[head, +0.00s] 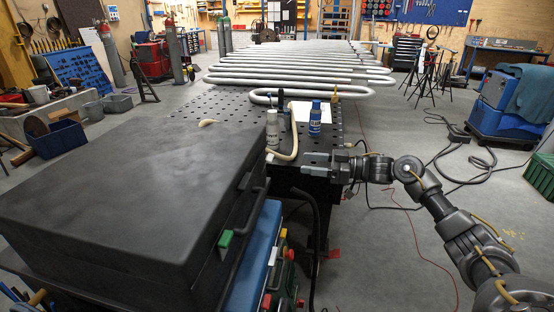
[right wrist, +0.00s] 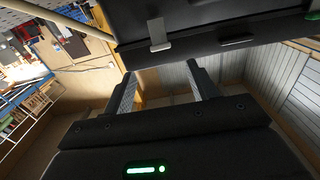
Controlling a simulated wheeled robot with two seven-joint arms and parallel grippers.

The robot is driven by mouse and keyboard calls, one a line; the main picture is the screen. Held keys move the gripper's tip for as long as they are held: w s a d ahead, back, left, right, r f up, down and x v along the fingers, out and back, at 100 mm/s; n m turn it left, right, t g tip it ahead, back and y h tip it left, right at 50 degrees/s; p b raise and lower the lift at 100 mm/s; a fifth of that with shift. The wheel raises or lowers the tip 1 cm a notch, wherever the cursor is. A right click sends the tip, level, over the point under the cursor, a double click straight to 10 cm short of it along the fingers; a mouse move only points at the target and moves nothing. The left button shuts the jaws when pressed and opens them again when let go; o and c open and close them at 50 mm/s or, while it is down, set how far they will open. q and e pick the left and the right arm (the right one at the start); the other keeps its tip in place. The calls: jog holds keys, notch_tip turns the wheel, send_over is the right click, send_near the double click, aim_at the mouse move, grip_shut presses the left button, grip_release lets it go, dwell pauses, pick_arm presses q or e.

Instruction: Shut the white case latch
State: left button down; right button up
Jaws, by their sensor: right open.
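A large dark case (head: 110,190) with its lid down fills the left foreground of the head view. In the right wrist view a dark case front (right wrist: 215,20) crosses the top, with a pale white latch (right wrist: 158,34) on it; I cannot tell whether the latch is fastened. In the head view a green piece (head: 225,239) sits on the case's right side, and no white latch is clear there. My right gripper (head: 306,164) is open and empty, right of the case and apart from it. Its spread fingers also show below the latch in the right wrist view (right wrist: 164,86). My left gripper is out of view.
A perforated dark table (head: 225,110) lies behind the case, carrying a blue bottle (head: 315,118), a pale bottle (head: 272,127) and a cream hose (head: 295,135). Long serpentine tubes (head: 300,75) stretch beyond. Blue and green-red equipment (head: 257,255) stands close to the case's right side.

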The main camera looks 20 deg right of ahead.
aim_at(268, 156)
jog(key=p+x, duration=0.3)
jog(key=x, duration=0.7)
jog(key=shift+w+a, duration=0.15)
jog(key=shift+a, duration=0.1)
jog(key=c, duration=1)
jog(key=r+h+p, duration=0.1)
jog(key=p, duration=0.1)
jog(key=a+g+h+p, duration=0.1)
jog(key=p, duration=0.2)
jog(key=shift+w+r, duration=0.3)
jog(key=shift+r, duration=0.1)
jog(key=shift+w+a+f+g+h+p, duration=0.15)
jog(key=shift+g+h+p, duration=0.15)
jog(key=shift+g+p, duration=0.15)
jog(key=shift+f, duration=0.15)
